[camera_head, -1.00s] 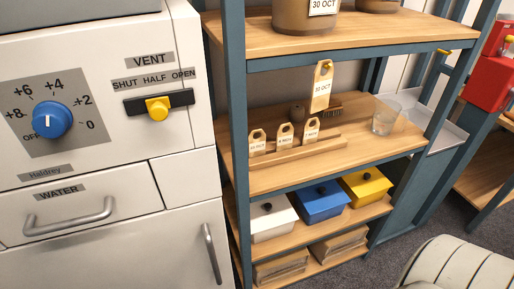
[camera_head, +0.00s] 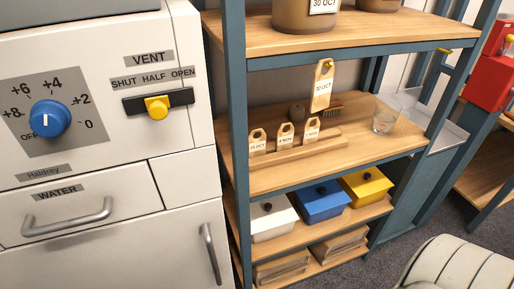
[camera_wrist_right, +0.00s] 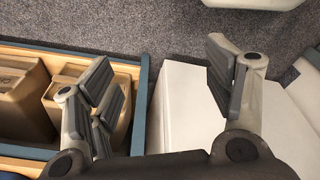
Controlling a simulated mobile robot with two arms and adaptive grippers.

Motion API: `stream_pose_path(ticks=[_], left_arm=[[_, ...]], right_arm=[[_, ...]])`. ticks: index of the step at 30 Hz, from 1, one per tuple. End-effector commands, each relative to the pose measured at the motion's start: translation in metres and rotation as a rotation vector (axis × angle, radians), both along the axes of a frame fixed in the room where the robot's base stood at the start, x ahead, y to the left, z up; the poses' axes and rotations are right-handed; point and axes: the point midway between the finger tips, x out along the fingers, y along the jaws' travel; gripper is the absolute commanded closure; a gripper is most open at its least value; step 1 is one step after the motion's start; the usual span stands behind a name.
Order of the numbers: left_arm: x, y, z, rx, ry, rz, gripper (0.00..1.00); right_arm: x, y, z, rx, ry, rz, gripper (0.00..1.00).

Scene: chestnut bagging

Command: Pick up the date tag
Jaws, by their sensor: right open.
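Three smaller date tags stand in a row in a slotted wooden rack (camera_head: 300,152) on the middle shelf: a left one (camera_head: 257,141), a middle one (camera_head: 284,136) and a right one (camera_head: 312,129). My right gripper (camera_wrist_right: 167,80) shows only in its wrist view. Its fingers are spread wide with nothing between them. No tag shows in that view. My left gripper is in neither view.
The shelf unit has blue posts (camera_head: 236,120). White, blue and yellow boxes (camera_head: 321,202) sit below. A white machine (camera_head: 110,215) stands left.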

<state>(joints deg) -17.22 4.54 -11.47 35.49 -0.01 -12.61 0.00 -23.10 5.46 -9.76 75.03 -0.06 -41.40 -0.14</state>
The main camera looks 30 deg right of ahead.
Motion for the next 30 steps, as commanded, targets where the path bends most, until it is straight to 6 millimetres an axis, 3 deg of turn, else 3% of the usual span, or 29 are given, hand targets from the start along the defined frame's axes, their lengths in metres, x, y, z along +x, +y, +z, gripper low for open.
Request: stream_pose_path(ticks=[5, 8, 14, 18, 21, 25, 30], left_arm=[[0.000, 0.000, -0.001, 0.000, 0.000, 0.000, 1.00], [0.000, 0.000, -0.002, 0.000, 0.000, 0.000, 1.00], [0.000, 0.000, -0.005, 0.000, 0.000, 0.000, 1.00], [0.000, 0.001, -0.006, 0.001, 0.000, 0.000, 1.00], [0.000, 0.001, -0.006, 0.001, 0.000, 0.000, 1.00], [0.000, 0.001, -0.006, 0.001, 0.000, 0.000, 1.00], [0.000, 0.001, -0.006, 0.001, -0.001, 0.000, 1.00]], right_arm=[[0.028, 0.001, 0.041, -0.007, -0.034, 0.013, 0.25], [0.049, -0.002, 0.077, -0.026, -0.066, 0.040, 0.25], [0.097, -0.034, 0.176, -0.187, -0.195, 0.229, 0.25], [0.147, -0.084, 0.262, -0.529, -0.337, 0.573, 0.25], [0.180, -0.113, 0.309, -0.815, -0.383, 0.830, 0.25], [0.218, -0.137, 0.366, -1.209, -0.369, 1.149, 0.25], [0.253, -0.148, 0.425, -1.683, -0.240, 1.490, 0.25]])
